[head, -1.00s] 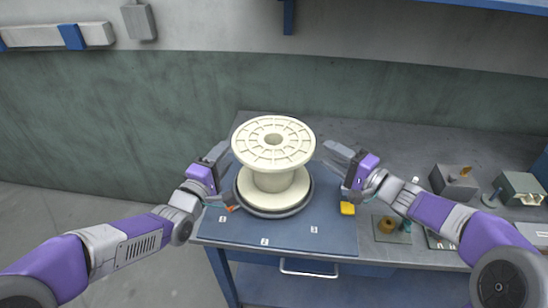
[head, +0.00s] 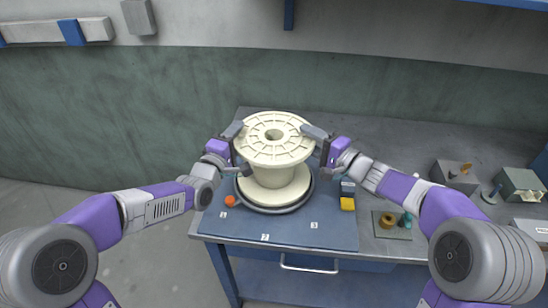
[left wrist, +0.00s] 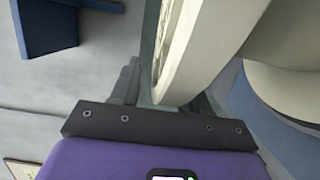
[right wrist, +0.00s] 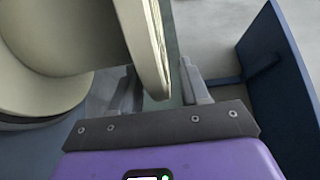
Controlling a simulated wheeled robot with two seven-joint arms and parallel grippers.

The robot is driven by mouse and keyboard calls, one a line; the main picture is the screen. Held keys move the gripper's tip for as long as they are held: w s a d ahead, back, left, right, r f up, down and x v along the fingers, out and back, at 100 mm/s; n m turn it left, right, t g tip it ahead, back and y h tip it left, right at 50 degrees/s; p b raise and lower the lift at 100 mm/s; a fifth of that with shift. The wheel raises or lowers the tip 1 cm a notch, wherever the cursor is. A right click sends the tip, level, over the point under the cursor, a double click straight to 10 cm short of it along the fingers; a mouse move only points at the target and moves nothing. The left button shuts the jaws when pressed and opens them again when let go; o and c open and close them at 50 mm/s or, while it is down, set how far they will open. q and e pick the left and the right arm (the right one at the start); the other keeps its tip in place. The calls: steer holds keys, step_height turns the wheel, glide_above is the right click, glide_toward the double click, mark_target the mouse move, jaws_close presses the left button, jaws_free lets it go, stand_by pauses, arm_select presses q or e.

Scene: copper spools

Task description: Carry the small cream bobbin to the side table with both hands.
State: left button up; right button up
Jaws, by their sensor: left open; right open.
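The cream bobbin (head: 272,172) stands upright on a round grey disc (head: 275,209) on the blue mat of the workbench. My left gripper (head: 238,142) is open at the left edge of its upper flange. In the left wrist view the flange (left wrist: 195,50) lies between the fingers (left wrist: 165,97). My right gripper (head: 316,143) is open at the right edge of the same flange. In the right wrist view the flange rim (right wrist: 152,50) lies between the fingers (right wrist: 160,88). Whether the fingers touch the flange cannot be told.
An orange ball (head: 230,201) lies left of the disc. A yellow block (head: 347,204) and a grey-blue block (head: 347,187) sit to its right. Small parts and metal boxes (head: 455,176) occupy the bench's right side.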

arm_select(q)
steer(key=shift+c, duration=0.4)
arm_select(e)
steer(key=shift+c, duration=0.4)
arm_select(q)
jaws_close()
arm_select(e)
jaws_close()
arm_select(q)
steer(key=shift+r, duration=0.15)
arm_select(e)
steer(key=shift+r, duration=0.15)
